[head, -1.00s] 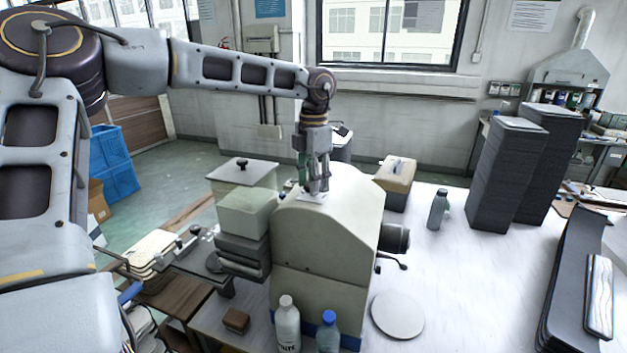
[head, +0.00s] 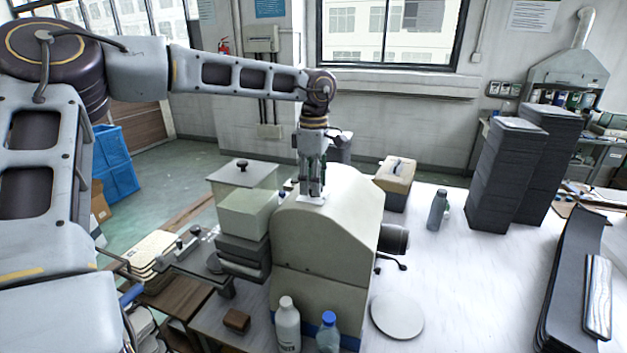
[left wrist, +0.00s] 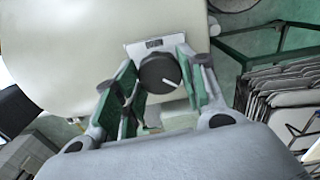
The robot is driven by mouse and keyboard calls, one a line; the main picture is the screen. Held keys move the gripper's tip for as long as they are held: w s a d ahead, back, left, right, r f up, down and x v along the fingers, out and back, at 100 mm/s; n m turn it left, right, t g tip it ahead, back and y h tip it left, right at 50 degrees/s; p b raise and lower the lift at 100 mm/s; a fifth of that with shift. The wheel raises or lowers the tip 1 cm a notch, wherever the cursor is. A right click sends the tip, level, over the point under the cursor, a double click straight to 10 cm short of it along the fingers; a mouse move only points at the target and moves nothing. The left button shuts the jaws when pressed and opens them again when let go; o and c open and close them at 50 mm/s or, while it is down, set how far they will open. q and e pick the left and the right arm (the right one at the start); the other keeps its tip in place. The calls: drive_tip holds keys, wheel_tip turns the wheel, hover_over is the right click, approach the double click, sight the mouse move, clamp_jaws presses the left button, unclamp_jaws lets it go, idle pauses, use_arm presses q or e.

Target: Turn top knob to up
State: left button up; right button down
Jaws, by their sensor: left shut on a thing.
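The cream machine housing (head: 335,235) stands on the table in the middle of the head view. My left gripper (head: 311,192) points down at the top of this housing. In the left wrist view the black round knob (left wrist: 159,73) with a white pointer line sits by a white label plate (left wrist: 150,45) on the housing. My left gripper (left wrist: 160,85) has one green-padded finger on each side of the knob and is shut on it. The pointer line slants toward the lower right of that view. In the head view the fingers hide the knob. My right gripper is not in view.
A pale green box (head: 248,212) stands left of the housing. A white bottle (head: 287,322) and a blue-capped bottle (head: 328,332) stand in front. A grey bottle (head: 437,210) and tall dark stacks (head: 505,175) stand to the right. The table between them is mostly clear.

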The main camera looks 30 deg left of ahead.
use_arm(q)
drive_tip(key=m, duration=0.4)
drive_tip(key=shift+r+m+p, duration=0.1)
drive_tip(key=shift+m+p, duration=0.2)
drive_tip(key=shift+m, duration=0.1)
drive_tip(key=m, duration=0.4)
drive_tip(key=shift+m+p, duration=0.3)
drive_tip(key=o, duration=1.1)
drive_tip(key=shift+c, duration=0.2)
wheel_tip(320, 180, up, 12)
idle(0.8)
